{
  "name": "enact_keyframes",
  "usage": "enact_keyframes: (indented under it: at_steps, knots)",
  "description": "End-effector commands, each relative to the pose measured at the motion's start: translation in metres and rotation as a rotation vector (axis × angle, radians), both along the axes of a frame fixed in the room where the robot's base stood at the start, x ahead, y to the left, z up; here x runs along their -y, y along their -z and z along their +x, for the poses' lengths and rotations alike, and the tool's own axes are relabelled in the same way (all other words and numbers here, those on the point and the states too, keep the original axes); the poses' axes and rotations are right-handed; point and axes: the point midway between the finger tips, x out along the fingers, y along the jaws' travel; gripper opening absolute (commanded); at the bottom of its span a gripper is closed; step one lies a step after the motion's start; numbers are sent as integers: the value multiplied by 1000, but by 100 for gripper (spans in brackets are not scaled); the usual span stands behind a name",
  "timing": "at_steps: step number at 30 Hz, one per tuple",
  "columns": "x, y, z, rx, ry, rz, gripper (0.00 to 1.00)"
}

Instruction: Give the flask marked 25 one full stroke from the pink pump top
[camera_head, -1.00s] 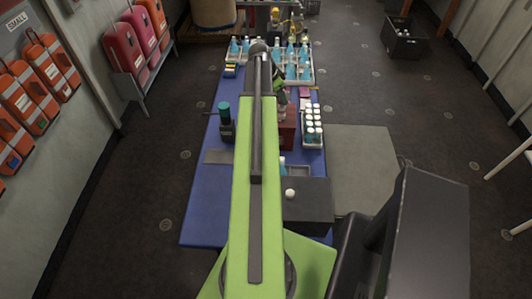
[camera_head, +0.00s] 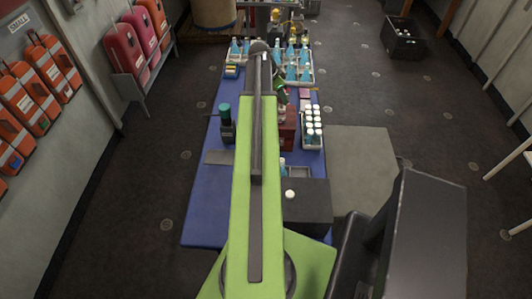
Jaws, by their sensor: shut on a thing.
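Several flasks with light-blue contents (camera_head: 291,72) stand in a pale tray at the far end of the blue table (camera_head: 205,210). At this size I cannot read any number on them. My gripper (camera_head: 281,100) shows only in part, just right of my green arm, above or beside a dark red box (camera_head: 288,130). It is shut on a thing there. A small pale pinkish patch shows at its lower end, but I cannot make out whether this is the pink pump top. My arm hides much of the table's middle.
A dark bottle with a teal top (camera_head: 226,122) stands left of my arm. A white rack of white-capped vials (camera_head: 312,130) stands at the right edge. A dark block with a white ball (camera_head: 290,194) is nearer. Clear table lies at the near left.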

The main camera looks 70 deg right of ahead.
Motion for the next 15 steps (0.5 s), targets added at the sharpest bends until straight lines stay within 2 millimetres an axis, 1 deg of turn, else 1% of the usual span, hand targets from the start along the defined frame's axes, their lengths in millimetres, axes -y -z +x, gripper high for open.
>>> enact_keyframes:
  at_steps: [7, 15]
  knots:
    - [0, -8, 0, -1, 0, -1, 4]
    - [0, -6, 0, -1, 0, -1, 4]
